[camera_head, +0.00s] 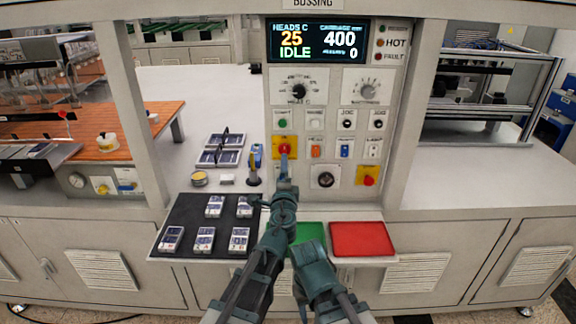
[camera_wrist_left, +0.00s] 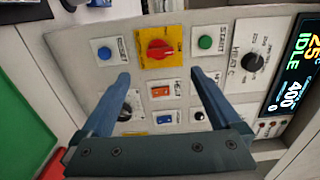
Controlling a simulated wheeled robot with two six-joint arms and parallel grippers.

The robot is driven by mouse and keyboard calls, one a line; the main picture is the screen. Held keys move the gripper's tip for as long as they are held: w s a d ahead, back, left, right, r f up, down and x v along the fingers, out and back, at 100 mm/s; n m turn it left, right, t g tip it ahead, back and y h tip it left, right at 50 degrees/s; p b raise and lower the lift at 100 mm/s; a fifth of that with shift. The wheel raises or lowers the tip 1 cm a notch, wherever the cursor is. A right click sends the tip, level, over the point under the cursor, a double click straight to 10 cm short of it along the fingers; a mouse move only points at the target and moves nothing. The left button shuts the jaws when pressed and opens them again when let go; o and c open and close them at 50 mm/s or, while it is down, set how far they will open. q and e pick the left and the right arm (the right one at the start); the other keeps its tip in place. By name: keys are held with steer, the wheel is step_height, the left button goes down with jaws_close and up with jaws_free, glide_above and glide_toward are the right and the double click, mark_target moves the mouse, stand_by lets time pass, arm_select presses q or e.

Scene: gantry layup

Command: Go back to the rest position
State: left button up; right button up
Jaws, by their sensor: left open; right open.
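My left gripper (camera_wrist_left: 158,75) is open and empty in the left wrist view, its two fingers standing before the control panel. The red knob on its yellow plate (camera_wrist_left: 160,48) shows just beyond the fingertips, with the orange heat switch (camera_wrist_left: 160,91) between the fingers. I cannot tell whether a finger touches the panel. In the head view both my arms come up close together at the bottom middle and overlap.
The dark mat (camera_head: 183,236) carries several small packs. A red tray (camera_head: 361,239) and a partly covered green tray (camera_head: 310,233) lie on the ledge. The display (camera_head: 316,41) reads IDLE. Pale counter (camera_head: 480,178) to the right is clear.

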arm_select(q)
steer(key=s, duration=0.3)
steer(key=s+a+f+n+g+y, duration=0.2)
steer(key=a+f+n+g+y, duration=0.3)
steer(key=a+n, duration=0.5)
steer(key=s+a+f+n+g, duration=0.55)
steer(key=s+a+f, duration=0.35)
steer(key=f, duration=0.2)
steer(key=s+d+f+n+g+h, duration=0.1)
steer(key=s+d+f+g+h, duration=0.15)
steer(key=s, duration=0.35)
steer(key=s+d+f+n+g+h, duration=0.1)
steer(key=s+f+g+h, duration=0.2)
steer(key=s+g, duration=0.15)
steer(key=s+d+m, duration=0.1)
steer(key=s+d, duration=0.2)
steer(key=d, duration=0.3)
steer(key=s+d+m+y, duration=0.1)
steer(key=s+d+m, duration=0.1)
steer(key=s+d, duration=0.2)
steer(key=shift+s+d+f+g, duration=0.2)
steer(key=shift+d+g, duration=0.15)
steer(key=shift+d, duration=0.7)
